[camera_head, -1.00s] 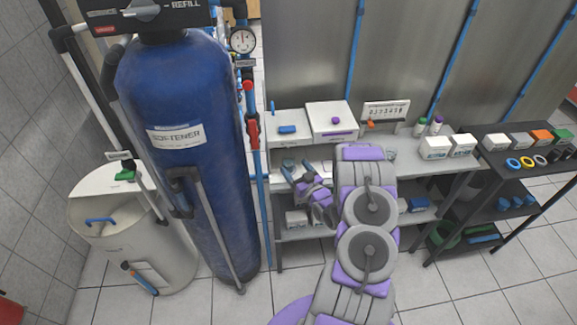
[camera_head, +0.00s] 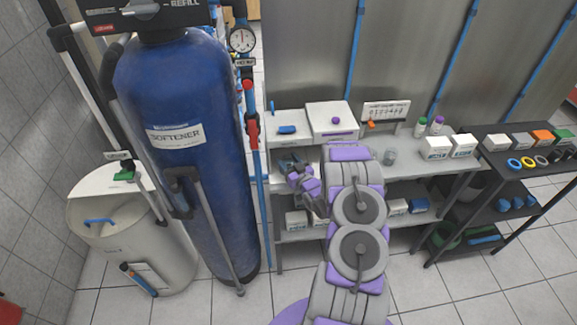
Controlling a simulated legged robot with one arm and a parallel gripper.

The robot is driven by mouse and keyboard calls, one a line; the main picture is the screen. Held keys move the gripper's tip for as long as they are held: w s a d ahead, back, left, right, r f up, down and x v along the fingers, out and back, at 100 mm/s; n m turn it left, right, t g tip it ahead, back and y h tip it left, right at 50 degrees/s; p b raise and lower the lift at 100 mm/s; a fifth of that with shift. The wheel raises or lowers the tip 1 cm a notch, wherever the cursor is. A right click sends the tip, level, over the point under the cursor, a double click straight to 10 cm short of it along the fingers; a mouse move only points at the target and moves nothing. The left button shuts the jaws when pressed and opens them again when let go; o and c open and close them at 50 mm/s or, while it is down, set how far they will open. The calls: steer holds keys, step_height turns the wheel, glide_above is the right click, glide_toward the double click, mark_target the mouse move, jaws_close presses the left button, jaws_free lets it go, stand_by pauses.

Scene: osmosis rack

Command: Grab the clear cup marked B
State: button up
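A small clear cup (camera_head: 390,157) stands on the grey bench, just right of my arm. Its marking is too small to read, so I cannot tell whether it is B. My gripper (camera_head: 291,164) is over the left part of the bench, left of the cup and well apart from it. Its two small fingers look spread, with nothing seen between them. My purple and grey arm stands in front of the middle of the bench and hides part of its top and shelf.
A blue softener tank (camera_head: 188,205) stands left of the bench. White boxes (camera_head: 437,147) and small bottles (camera_head: 437,125) stand right of the cup. A raised white box (camera_head: 332,118) is behind my arm. A dark rack (camera_head: 520,143) adjoins at right.

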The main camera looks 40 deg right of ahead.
steer(key=c, duration=0.7)
steer(key=shift+o, duration=0.2)
steer(key=shift+r, duration=0.15)
